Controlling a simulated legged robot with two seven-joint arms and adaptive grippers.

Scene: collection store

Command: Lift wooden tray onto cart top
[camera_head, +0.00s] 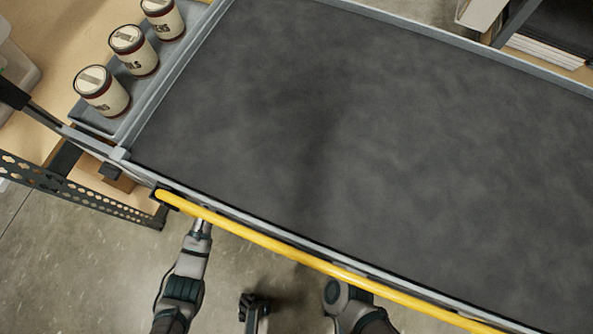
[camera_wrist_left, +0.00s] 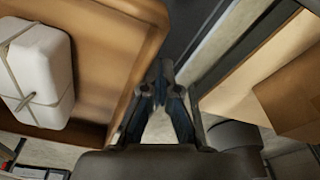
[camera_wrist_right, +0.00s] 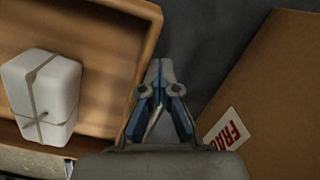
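The wooden tray shows at the left of the left wrist view (camera_wrist_left: 92,14) and of the right wrist view (camera_wrist_right: 145,48), with a white strapped package (camera_wrist_left: 42,75) in it. It is not visible in the head view. My left gripper (camera_wrist_left: 160,72) is shut beside the tray's wall, with nothing clearly seen between its tips. My right gripper (camera_wrist_right: 160,68) is also shut, close beside the tray's wall; I cannot tell whether either touches it. The cart top (camera_head: 350,120) has a bare dark surface. The cart edge hides the end of my left arm in the head view.
A yellow handle bar (camera_head: 270,243) runs along the cart's near edge. Three labelled tins (camera_head: 103,93) stand on a grey ledge at the cart's left. A cardboard box with a red-lettered label (camera_wrist_right: 270,85) lies to the right of my right gripper. The cart top is clear.

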